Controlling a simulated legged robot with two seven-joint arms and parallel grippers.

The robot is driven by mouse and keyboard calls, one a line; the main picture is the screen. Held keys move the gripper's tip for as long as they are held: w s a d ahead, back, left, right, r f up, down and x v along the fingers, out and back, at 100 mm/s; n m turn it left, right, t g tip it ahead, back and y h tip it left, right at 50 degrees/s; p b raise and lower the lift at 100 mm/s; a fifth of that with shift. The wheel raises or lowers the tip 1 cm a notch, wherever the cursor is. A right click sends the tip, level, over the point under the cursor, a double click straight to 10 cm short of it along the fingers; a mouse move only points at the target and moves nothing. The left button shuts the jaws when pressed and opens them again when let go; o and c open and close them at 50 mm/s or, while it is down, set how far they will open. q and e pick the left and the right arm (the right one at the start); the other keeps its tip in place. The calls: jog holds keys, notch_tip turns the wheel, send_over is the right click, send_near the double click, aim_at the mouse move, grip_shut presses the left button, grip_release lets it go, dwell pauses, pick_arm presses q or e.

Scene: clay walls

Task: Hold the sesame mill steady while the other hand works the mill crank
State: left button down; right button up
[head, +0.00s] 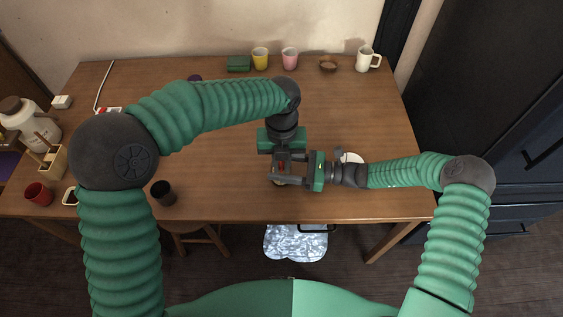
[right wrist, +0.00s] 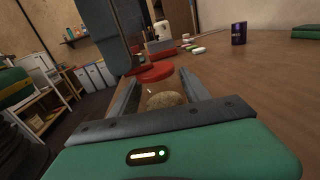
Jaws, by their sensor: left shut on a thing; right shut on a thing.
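The sesame mill (head: 282,167) is mostly hidden by my grippers near the front middle of the table; a little red shows between them. In the right wrist view its red round part (right wrist: 157,73) shows just beyond a rounded tan piece (right wrist: 166,99), apparently the crank knob. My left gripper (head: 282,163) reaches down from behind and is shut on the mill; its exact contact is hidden. My right gripper (head: 279,179) comes in from the right, level, and is shut with the tan piece between its fingers (right wrist: 160,95). The crank arm itself is hard to make out.
A dark cup (head: 163,193) stands left of the grippers, and a white dish (head: 352,158) lies partly behind my right arm. Cups, a bowl (head: 328,65) and a green box (head: 239,64) line the back edge. A red cup (head: 39,194) stands at far left.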

pick_arm(q)
jog(key=shift+d+n, duration=0.15)
jog(key=shift+n, duration=0.15)
pick_arm(e)
jog(key=shift+s+a, duration=0.1)
pick_arm(q)
jog(key=w+m, duration=0.3)
jog(key=m, duration=1.5)
jog(key=w+m, duration=0.4)
jog(key=m, duration=1.3)
jog(key=shift+a+m, duration=0.3)
jog(key=shift+m, duration=0.1)
